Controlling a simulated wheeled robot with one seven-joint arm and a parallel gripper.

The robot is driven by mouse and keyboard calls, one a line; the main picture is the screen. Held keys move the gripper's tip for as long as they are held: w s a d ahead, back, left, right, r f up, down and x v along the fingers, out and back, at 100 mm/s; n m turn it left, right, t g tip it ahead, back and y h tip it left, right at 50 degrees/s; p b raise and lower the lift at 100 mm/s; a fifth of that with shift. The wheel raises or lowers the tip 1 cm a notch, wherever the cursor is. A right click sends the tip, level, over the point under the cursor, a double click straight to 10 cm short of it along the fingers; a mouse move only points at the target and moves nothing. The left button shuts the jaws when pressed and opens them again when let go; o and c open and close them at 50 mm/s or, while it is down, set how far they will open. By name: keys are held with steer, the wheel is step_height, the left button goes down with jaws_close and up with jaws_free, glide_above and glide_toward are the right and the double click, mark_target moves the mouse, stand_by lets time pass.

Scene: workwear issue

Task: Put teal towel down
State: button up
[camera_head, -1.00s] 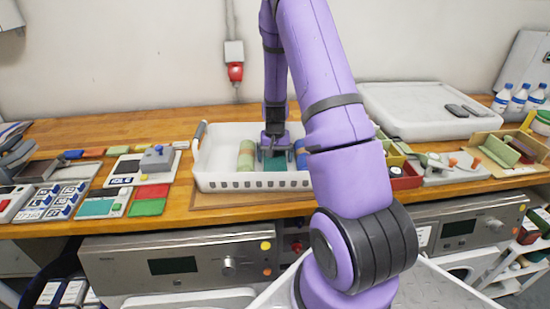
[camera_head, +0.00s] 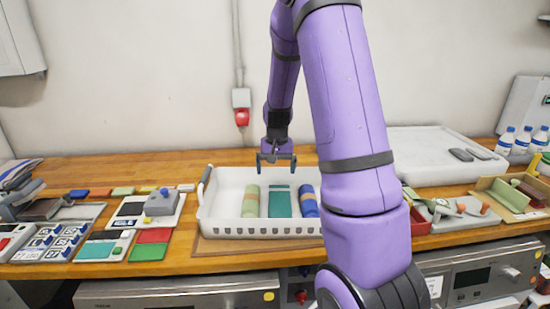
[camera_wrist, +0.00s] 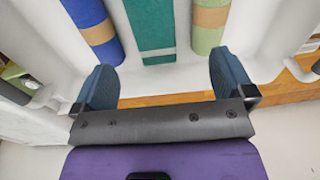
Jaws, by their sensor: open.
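The teal towel (camera_head: 281,203) lies in the white basket (camera_head: 222,222), between a rolled green towel (camera_head: 250,201) on its left and a rolled blue towel (camera_head: 307,201) on its right. It has a pale band across it. My gripper (camera_head: 276,160) is open and empty above the back part of the basket, clear of the towel. In the wrist view the teal towel (camera_wrist: 150,22) shows beyond and between my open fingers (camera_wrist: 158,85), with the blue towel and the green towel on either side.
Left of the basket lie a grey device (camera_head: 161,202), colored cards and a sorting tray (camera_head: 47,243). My arm hides the basket's right end.

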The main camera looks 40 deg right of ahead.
steer(key=s+a+r+n+t, duration=0.1)
steer(key=s+a+r+n, duration=0.1)
steer(key=s+a+r, duration=0.4)
steer(key=s+a+r+n+t, duration=0.1)
steer(key=s+a+r+n, duration=0.1)
steer(key=a+r, duration=0.75)
steer(key=s+a+r+n+t, duration=0.1)
steer(key=s+a+r+n, duration=0.1)
steer(key=s, duration=0.6)
steer(key=s+a+r+n+t, duration=0.1)
steer(key=s+a+r+n, duration=0.1)
steer(key=s+a+r, duration=0.3)
steer(key=s, duration=0.2)
steer(key=shift+s+a+r+t, duration=0.25)
steer(key=shift+s+a+t, duration=0.1)
steer(key=shift+a+t, duration=0.05)
